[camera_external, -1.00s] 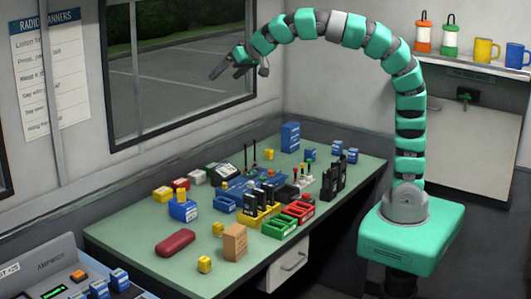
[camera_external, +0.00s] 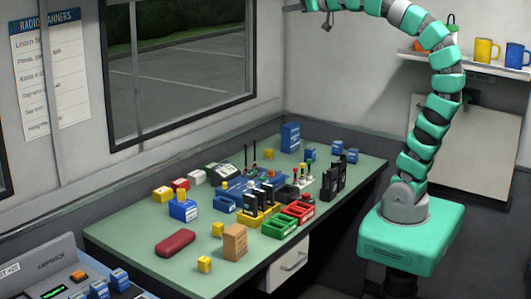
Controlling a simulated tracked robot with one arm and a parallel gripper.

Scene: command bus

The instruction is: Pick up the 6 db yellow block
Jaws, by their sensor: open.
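Several small yellow blocks stand on the green desk (camera_external: 140,245). One yellow block (camera_external: 205,264) is near the front edge, left of a tan block. Another yellow block (camera_external: 218,228) is behind it. Labels are too small to read, so I cannot tell which is the 6 dB one. My gripper (camera_external: 298,7) is high above the desk at the top edge of the picture, partly cut off, open and far from all blocks.
A tan block (camera_external: 235,242), a red case (camera_external: 175,243), and a blue block (camera_external: 183,208) crowd the desk's left half. Green tray (camera_external: 278,228), red tray (camera_external: 299,211) and upright black radios (camera_external: 332,183) fill the middle and right. The desk's front-left corner is clear.

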